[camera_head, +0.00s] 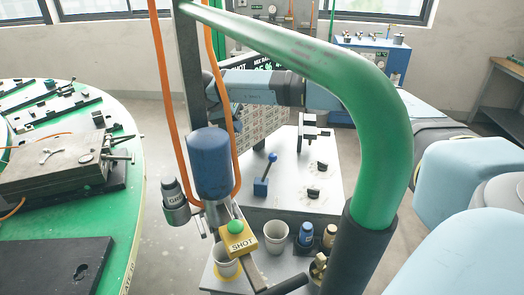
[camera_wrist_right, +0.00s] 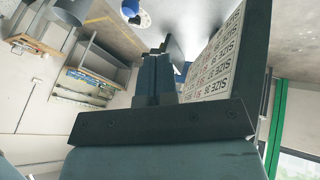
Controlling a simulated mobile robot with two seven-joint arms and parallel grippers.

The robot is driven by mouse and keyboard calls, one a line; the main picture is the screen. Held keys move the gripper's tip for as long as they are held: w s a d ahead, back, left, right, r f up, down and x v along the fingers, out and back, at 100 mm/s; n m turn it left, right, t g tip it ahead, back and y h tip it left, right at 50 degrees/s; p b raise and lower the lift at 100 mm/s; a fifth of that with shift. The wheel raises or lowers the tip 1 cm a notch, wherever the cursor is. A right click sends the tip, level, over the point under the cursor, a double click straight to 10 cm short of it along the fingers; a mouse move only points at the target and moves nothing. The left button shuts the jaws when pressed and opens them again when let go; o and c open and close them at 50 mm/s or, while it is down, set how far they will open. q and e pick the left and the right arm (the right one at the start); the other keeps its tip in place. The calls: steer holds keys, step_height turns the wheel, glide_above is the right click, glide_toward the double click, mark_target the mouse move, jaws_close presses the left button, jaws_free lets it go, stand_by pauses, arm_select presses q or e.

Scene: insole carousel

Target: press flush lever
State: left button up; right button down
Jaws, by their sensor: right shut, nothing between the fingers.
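The flush lever seems to be the blue lever (camera_head: 265,174) on the grey top of the console, in the middle of the head view. Its handle stands up at a slant with a dark blue knob at the top. My right arm reaches left behind the green pipe, above and behind the lever; its gripper end is mostly hidden by the upright post and hoses. In the right wrist view my right gripper (camera_wrist_right: 160,52) is shut and empty, beside a panel of SIZE labels. I see no contact with the lever. My left gripper is not in view.
A thick green pipe (camera_head: 370,110) arches across the front. A hanging blue cylinder (camera_head: 210,163) and a yellow SHOT button box (camera_head: 239,240) stand before the console (camera_head: 318,195). Cups and small bottles sit at the front. A green round table (camera_head: 125,215) lies left.

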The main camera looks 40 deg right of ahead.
arm_select(q)
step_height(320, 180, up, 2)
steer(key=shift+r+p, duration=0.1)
steer(key=shift+p, duration=1)
arm_select(e)
steer(key=s+x, duration=0.2)
steer(key=x, duration=1)
steer(key=shift+s+d, duration=0.35)
steer(key=shift+s, duration=0.1)
steer(key=shift+r, duration=0.15)
steer(key=shift+d, duration=0.1)
